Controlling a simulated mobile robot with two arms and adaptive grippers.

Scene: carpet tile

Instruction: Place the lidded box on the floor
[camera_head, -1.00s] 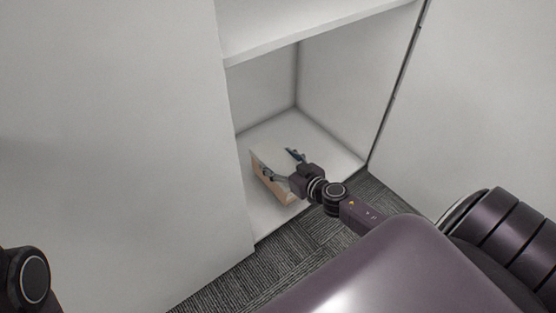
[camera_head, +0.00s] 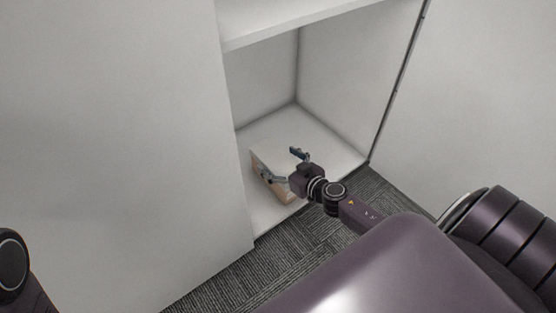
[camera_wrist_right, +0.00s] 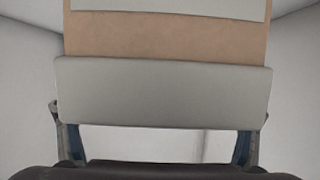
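The lidded box (camera_head: 264,157) has a pale lid and tan sides. It sits on the floor panel of the lower cabinet compartment, near the front left. In the right wrist view, its pale lid (camera_wrist_right: 163,92) and a tan face (camera_wrist_right: 165,38) fill the upper middle. My right gripper (camera_head: 283,165) is at the box with its fingers spread wide, one by the front-left side and one toward the back right. Contact between fingers and box cannot be made out. My left gripper is out of view; only a part of my left arm shows at the lower left.
A white cabinet (camera_head: 110,130) surrounds the compartment, with a shelf (camera_head: 300,25) above and a wall on each side. The compartment floor (camera_head: 325,145) is bare right of the box. Dark carpet (camera_head: 230,280) lies in front; my own body covers much of it.

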